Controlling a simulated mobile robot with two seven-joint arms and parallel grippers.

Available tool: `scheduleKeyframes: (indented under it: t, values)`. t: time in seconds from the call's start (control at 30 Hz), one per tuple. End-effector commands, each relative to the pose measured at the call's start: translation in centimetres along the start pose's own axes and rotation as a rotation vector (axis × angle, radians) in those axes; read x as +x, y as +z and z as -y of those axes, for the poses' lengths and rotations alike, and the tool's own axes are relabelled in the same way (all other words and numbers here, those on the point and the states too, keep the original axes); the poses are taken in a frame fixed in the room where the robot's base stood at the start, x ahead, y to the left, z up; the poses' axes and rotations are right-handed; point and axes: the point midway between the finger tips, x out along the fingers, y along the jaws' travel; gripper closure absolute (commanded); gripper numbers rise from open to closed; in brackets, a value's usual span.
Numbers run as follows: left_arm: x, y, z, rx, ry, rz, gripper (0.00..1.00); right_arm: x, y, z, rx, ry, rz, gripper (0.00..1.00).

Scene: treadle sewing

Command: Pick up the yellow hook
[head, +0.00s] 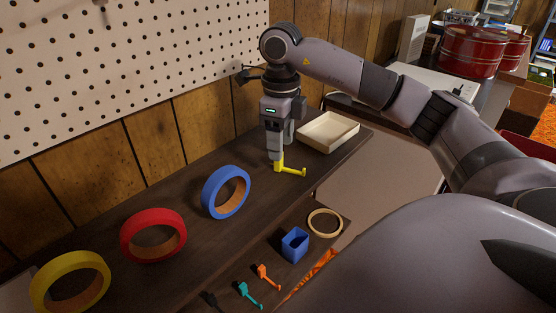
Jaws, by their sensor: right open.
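The yellow hook (291,169) lies on the dark wooden bench, its arm pointing right. My right gripper (279,153) points straight down at the hook's left, thicker end, with its fingertips at or just above it. The gripper is open. The fingers partly cover the hook's upright end, and I cannot tell whether they touch it. My left gripper is out of view.
A cream tray (327,146) stands just behind the hook. Blue (212,207), red (126,239) and yellow (40,290) tape rolls stand to the left. Orange (264,273) and teal (244,290) hooks, a blue cup (285,246) and a tan ring (313,226) lie nearer. A white pegboard (120,70) is behind.

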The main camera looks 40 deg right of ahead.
Motion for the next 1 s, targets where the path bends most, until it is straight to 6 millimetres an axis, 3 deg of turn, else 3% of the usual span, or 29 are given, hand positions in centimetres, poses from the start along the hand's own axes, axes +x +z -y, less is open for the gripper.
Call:
scheduleKeyframes:
  t: [0.3,0.63,0.8,1.0]
  values:
    - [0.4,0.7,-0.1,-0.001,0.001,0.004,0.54,4.5,-0.1,0.7,0.000,0.001,-0.002,0.47]
    - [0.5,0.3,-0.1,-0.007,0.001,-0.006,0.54,5.2,-0.1,0.7,0.000,0.000,0.002,0.47]
    - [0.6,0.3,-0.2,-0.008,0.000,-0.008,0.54,5.2,0.0,0.7,-0.001,0.000,0.002,1.00]
    - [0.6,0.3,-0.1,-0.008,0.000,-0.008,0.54,5.2,0.0,0.7,-0.001,0.000,0.002,1.00]
